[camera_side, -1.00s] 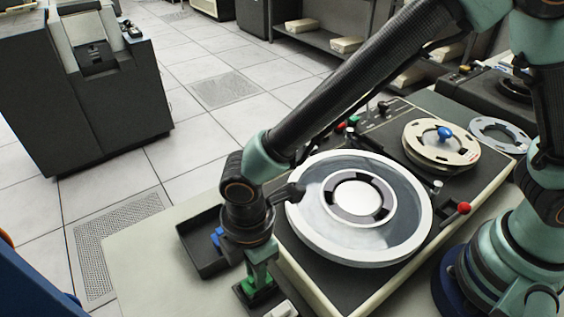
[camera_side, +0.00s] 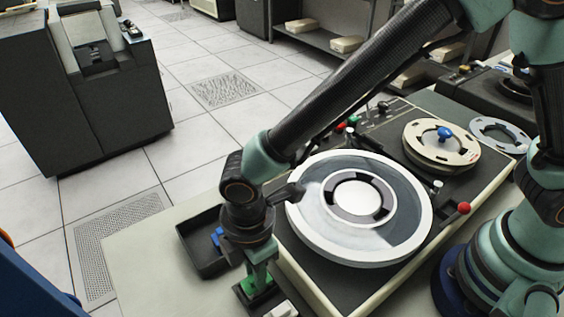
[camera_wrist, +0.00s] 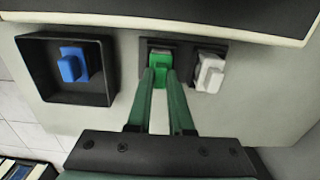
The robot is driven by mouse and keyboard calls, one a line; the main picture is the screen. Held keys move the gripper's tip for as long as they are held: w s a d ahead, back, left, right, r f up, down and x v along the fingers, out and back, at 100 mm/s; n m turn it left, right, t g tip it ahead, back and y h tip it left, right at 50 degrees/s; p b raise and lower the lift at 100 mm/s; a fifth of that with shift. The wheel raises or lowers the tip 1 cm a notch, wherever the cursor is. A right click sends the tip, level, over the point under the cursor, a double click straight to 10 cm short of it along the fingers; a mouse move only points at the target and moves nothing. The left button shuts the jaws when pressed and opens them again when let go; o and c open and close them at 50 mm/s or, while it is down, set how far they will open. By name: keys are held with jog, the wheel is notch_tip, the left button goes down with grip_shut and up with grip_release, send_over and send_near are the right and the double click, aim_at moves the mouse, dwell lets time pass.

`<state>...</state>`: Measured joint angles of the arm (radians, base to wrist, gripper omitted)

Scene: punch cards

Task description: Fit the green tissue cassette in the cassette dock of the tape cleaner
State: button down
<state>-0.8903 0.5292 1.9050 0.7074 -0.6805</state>
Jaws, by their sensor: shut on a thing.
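The green tissue cassette (camera_wrist: 159,60) is between my gripper's fingertips (camera_wrist: 160,72) in the wrist view, and my gripper is shut on it. In the side view the green cassette (camera_side: 257,286) sits low under my gripper (camera_side: 258,274), within a dark frame on the pale surface beside the tape cleaner. In the wrist view a dark dock frame (camera_wrist: 146,46) shows around the cassette's far side. My fingers hide its near side, so I cannot tell how deep it sits.
A black tray (camera_wrist: 38,66) holding a blue cassette (camera_wrist: 73,66) lies left of the green one. A white cassette (camera_wrist: 210,75) stands close on the right. The tape deck with a large reel (camera_side: 300,222) rises behind. Pale surface (camera_side: 150,250) is free at left.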

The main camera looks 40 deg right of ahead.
jog(key=shift+r, duration=0.1)
dwell(0.4)
jog(key=shift+r, duration=2.9)
